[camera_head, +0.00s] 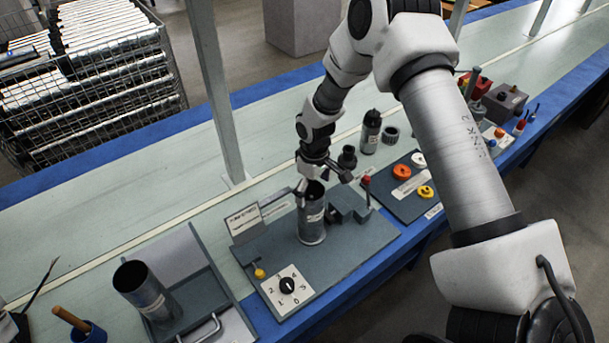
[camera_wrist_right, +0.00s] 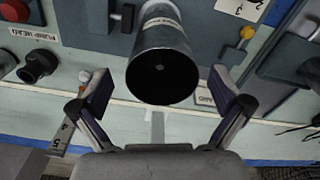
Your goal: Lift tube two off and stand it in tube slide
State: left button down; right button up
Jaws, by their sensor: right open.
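A grey metal tube (camera_head: 312,226) with a small pale label stands upright on the dark grey pump plate (camera_head: 350,250). Its number cannot be read. My right gripper (camera_head: 322,181) is open at the tube's top. In the right wrist view the tube's round mouth (camera_wrist_right: 161,72) lies between the spread fingers, which are apart from its wall. Another grey tube (camera_head: 143,288) stands at lower left in a grey tray-like holder with a handle (camera_head: 203,330), which looks like the tube slide. My left gripper is not in view.
A grey clamp block (camera_head: 347,203) stands close right of the tube. A numbered dial (camera_head: 288,286) and yellow knob (camera_head: 260,273) are in front. Dark bottle-like parts (camera_head: 371,130) stand behind, and a plate with orange and yellow rings (camera_head: 402,172) lies right.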

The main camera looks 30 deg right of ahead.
aim_at(311, 196)
jog(key=f, duration=0.2)
jog(key=w+f, duration=0.1)
jog(key=f, duration=0.1)
jog(key=shift+w+a, duration=0.1)
jog(key=shift+a, duration=0.2)
jog(key=shift+s+d, duration=0.15)
jog(key=shift+s, duration=0.25)
jog(key=shift+c, duration=0.4)
jog(key=shift+w, duration=0.1)
jog(key=c, duration=1.4)
jog(key=o, duration=0.5)
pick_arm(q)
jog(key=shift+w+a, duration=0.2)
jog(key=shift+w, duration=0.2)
pick_arm(e)
jog(key=c, duration=0.4)
pick_arm(q)
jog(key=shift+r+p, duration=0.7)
jog(key=shift+p, duration=0.1)
pick_arm(e)
jog(key=shift+r, duration=0.7)
